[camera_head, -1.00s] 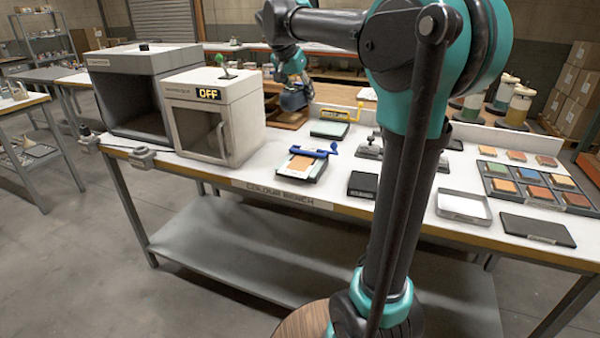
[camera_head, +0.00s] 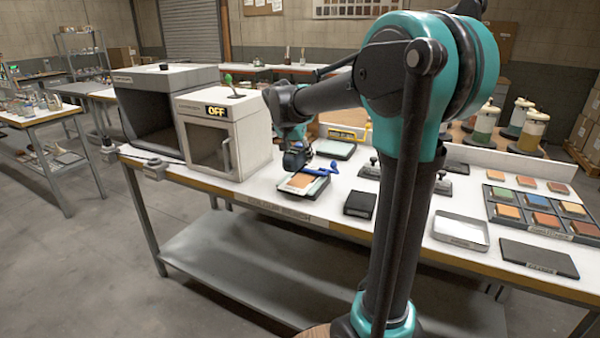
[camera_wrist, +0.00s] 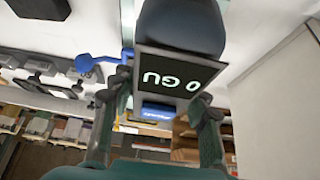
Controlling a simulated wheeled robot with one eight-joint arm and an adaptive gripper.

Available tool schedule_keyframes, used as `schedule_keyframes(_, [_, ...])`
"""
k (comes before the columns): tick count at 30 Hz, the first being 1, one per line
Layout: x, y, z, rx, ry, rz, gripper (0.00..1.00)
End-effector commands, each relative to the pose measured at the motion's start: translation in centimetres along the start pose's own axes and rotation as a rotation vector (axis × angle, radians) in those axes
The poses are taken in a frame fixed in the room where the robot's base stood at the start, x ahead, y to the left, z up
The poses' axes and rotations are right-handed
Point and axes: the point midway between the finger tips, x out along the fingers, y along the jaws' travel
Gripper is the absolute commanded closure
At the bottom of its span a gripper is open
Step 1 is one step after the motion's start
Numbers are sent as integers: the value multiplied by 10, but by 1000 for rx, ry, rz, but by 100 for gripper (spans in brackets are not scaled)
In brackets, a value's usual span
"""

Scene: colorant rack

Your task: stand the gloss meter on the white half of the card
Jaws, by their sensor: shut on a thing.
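The gloss meter (camera_wrist: 180,28) is a dark rounded block with a screen reading "0 GU", seen upside down in the wrist view. My gripper (camera_wrist: 165,88) is shut on it, one finger on each side of the screen end. In the head view my gripper (camera_head: 297,158) is low over a flat board (camera_head: 317,189) with a blue lever (camera_head: 323,169) at its right. An orange patch (camera_head: 301,181) shows on the board. The white half of a card is not clear there; the arm and meter cover part of it. I cannot tell whether the meter touches the board.
A light cabinet (camera_head: 222,145) with an "OFF" display stands left of the board. A black block (camera_head: 360,204) sits to its right, and a pale plate (camera_head: 336,149) lies behind. A shallow metal tray (camera_head: 461,229) and a rack of coloured tiles (camera_head: 541,212) are farther right.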

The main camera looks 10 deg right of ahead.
Motion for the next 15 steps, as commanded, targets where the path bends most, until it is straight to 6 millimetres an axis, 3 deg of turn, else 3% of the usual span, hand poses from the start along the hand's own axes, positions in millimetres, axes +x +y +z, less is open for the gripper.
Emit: schedule_keyframes(15, [50, 0, 28, 0, 0, 0, 100])
